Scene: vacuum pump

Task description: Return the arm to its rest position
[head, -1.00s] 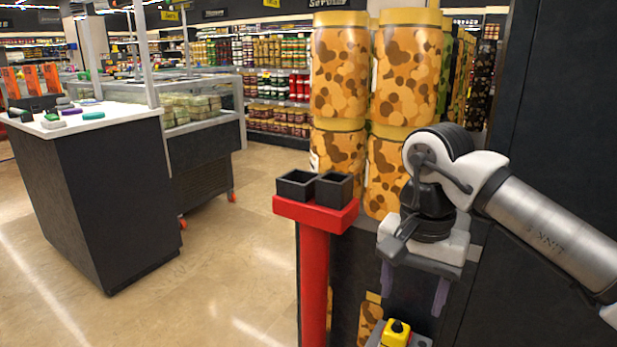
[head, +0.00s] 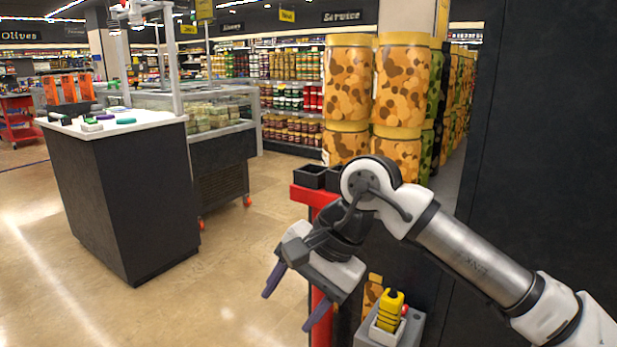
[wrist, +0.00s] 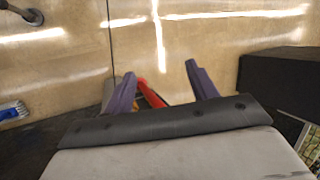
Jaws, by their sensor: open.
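My gripper (head: 293,298) is open and empty in the head view, with its two purple fingers apart and pointing down to the left. It hangs in front of the red stand, over the floor side. In the wrist view, my gripper (wrist: 160,85) also shows its two fingers spread with nothing between them but floor and a red strip beyond. My arm reaches in from the lower right of the head view, with the elbow joint raised in front of the stacked jars.
A red stand (head: 317,193) with black bins (head: 309,177) is close behind my arm. A yellow pump-like item (head: 391,311) sits on a grey box (head: 408,328) below. Patterned jars (head: 348,82) stand behind. A dark counter (head: 130,200) is at left; the floor between is clear.

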